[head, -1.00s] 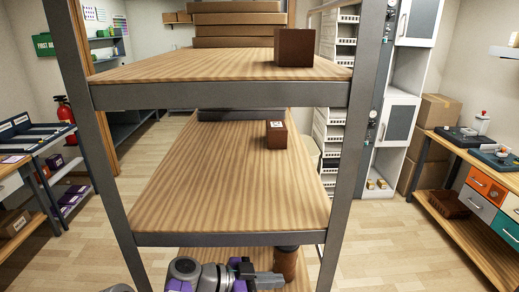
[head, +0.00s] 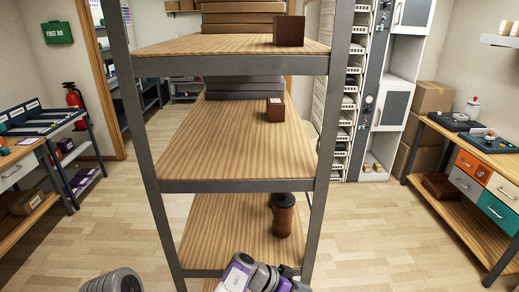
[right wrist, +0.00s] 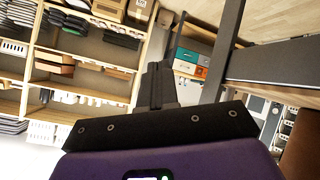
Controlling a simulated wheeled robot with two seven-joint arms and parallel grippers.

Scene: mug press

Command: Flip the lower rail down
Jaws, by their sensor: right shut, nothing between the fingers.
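No part that I can clearly name as the lower rail shows. The shelf rack ahead has grey metal front edges, including the middle edge (head: 238,186) and a lower one that is partly hidden by my arm. On the right bench stand dark devices (head: 487,138) with small handles, too small to read in detail. In the right wrist view my right gripper (right wrist: 157,75) is shut and empty, with its dark fingers together, beside a grey rack post. In the head view purple and grey arm parts show at the bottom, with no fingertips clear. My left gripper is not seen.
A brown box (head: 289,31) sits on the top board and a smaller one (head: 275,109) on the middle board. A dark brown cylinder (head: 283,218) stands on the lower board. Rack posts are close ahead. Floor (head: 385,235) is open between the rack and the right bench (head: 465,200).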

